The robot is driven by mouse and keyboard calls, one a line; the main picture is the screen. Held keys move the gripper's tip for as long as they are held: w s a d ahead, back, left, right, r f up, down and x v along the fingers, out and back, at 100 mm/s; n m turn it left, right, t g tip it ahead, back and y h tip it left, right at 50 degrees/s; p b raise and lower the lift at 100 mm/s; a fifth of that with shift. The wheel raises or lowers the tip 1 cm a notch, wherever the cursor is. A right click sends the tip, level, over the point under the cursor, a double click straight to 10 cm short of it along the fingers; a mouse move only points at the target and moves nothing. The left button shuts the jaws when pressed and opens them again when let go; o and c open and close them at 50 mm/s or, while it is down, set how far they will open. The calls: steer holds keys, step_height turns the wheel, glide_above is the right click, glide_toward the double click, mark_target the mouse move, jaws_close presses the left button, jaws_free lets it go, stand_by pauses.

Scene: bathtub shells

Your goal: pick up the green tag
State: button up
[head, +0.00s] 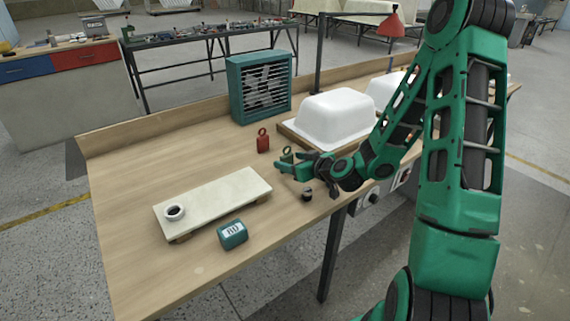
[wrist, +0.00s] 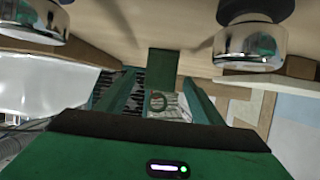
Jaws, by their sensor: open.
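The green tag (head: 287,153) stands on the workbench with its ring upward, partly hidden behind my gripper (head: 285,167) in the head view. In the wrist view, the green tag (wrist: 162,63) appears upside down, its ring (wrist: 158,101) below its flat body. There it lies in line with the gap between the two green fingers of my gripper (wrist: 159,80). The fingers are apart and low over the bench. I cannot tell whether the tag is just beyond the fingertips or between them.
A red tag (head: 263,141) stands just left behind the gripper. A small dark knob (head: 307,194) is close in front. White tub shell (head: 335,118) and teal heater (head: 260,86) stand behind.

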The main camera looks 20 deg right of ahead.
mark_target(281, 158)
steer(key=shift+x, duration=3.4)
steer(key=shift+s, duration=0.1)
steer(key=c, duration=1.1)
